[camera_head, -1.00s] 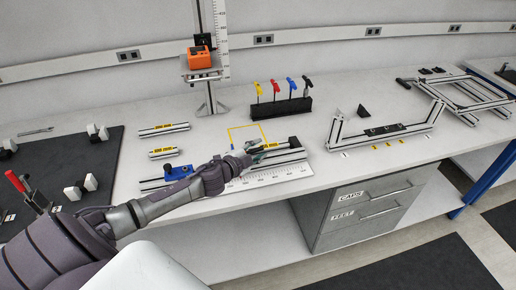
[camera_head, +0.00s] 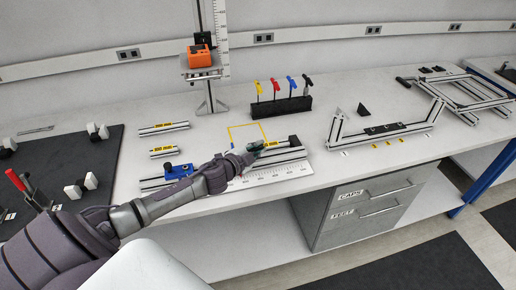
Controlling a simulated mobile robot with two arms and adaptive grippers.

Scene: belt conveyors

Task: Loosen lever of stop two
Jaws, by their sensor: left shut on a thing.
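My left gripper (camera_head: 254,152) reaches over the workbench to the aluminium rail (camera_head: 283,156) with a black end block. It is shut at a small dark green part, seemingly the lever of a stop on this rail. The fingers hide most of that part, and its turn angle cannot be told. A blue stop (camera_head: 178,171) sits on the left part of the rail line, apart from the gripper. A white ruler strip (camera_head: 270,174) lies along the front of the rail. My right gripper is not in view.
A black rack (camera_head: 283,107) holds yellow, red, blue and black handled tools behind the rail. A yellow outline (camera_head: 231,135) marks the bench. An orange device (camera_head: 199,54) is on a scaled stand. Aluminium frames (camera_head: 385,132) stand right. A dark mat (camera_head: 85,150) lies left.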

